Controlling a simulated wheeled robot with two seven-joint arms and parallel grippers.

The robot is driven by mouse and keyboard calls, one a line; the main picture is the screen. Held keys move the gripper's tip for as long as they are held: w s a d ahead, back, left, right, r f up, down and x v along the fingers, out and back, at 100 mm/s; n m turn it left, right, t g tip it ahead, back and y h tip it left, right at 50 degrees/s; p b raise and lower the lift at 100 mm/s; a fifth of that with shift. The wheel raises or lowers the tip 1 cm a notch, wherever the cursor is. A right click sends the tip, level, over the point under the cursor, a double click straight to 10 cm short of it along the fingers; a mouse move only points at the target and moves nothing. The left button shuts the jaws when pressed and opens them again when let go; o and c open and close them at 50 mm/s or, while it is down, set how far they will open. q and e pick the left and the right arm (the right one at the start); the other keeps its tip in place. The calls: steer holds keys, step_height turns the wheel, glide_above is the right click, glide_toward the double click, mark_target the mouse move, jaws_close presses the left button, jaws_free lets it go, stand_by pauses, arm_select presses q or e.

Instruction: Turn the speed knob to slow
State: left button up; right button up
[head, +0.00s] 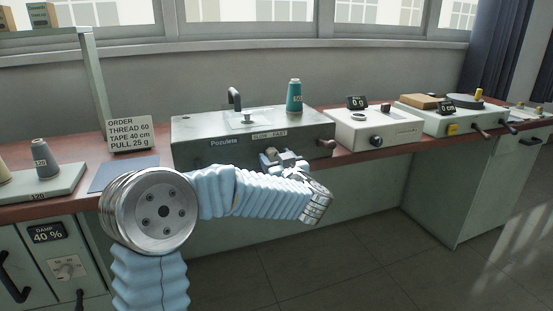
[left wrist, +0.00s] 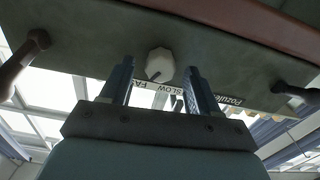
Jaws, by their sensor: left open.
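The speed knob (left wrist: 159,63) is a pale, faceted knob on the front of the grey-green machine (head: 205,130). Its dark mark points down and left in the left wrist view, toward the FAST label (left wrist: 143,85); the SLOW label (left wrist: 183,90) is to the right. My left gripper (head: 284,157) is open at the machine's front. Its fingers stand on either side of the knob in the left wrist view; I cannot tell whether they touch it. My right gripper is not in view.
A teal thread spool (head: 294,97) and a dark hooked part (head: 234,98) stand on the machine. A reddish handle (head: 327,143) sticks out at its right front. An order sign (head: 130,134) stands left. Floor in front is clear.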

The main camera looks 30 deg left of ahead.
arm_select(q)
steer(key=shift+c, duration=0.4)
steer(key=c, duration=1)
steer(key=shift+o, duration=0.2)
